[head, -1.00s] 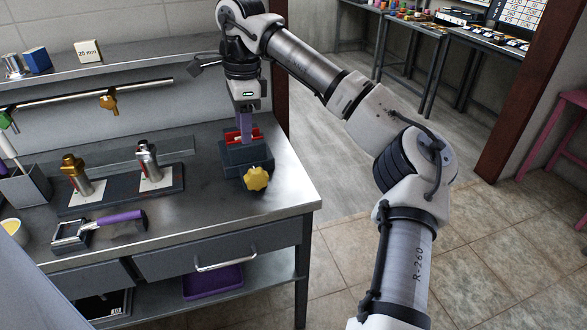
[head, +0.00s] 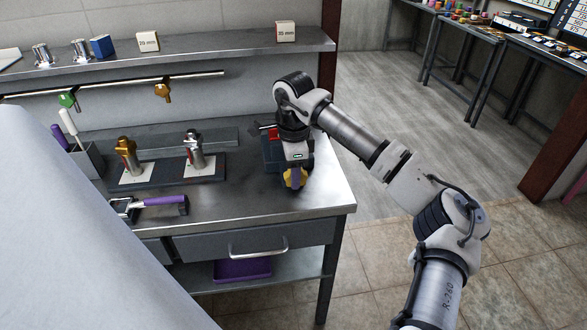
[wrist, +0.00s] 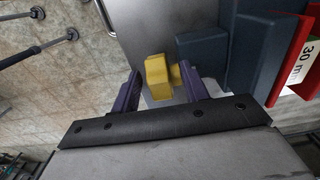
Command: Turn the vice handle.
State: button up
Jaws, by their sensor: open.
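The vice handle, a yellow knob (head: 303,178), is at the front of the dark blue-grey vice (head: 271,157), near the right end of the steel bench. In the wrist view the knob (wrist: 157,77) lies between the purple fingers of my gripper (wrist: 160,73). The fingers are open, one on each side of it; a gap shows on the left, and the right finger is close to the knob. I cannot tell whether it touches. In the head view my gripper (head: 295,174) partly hides the knob and the vice. The vice's red jaw (wrist: 302,65) shows at the right.
A stand with two upright metal pieces (head: 172,172) is left of the vice. A purple-handled tool (head: 158,202) lies in front of it. A shelf (head: 215,40) with blocks runs behind. The bench's right edge is close to the vice, with open floor beyond.

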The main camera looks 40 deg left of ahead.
jog(key=shift+f, duration=0.15)
grip_shut()
dwell(0.4)
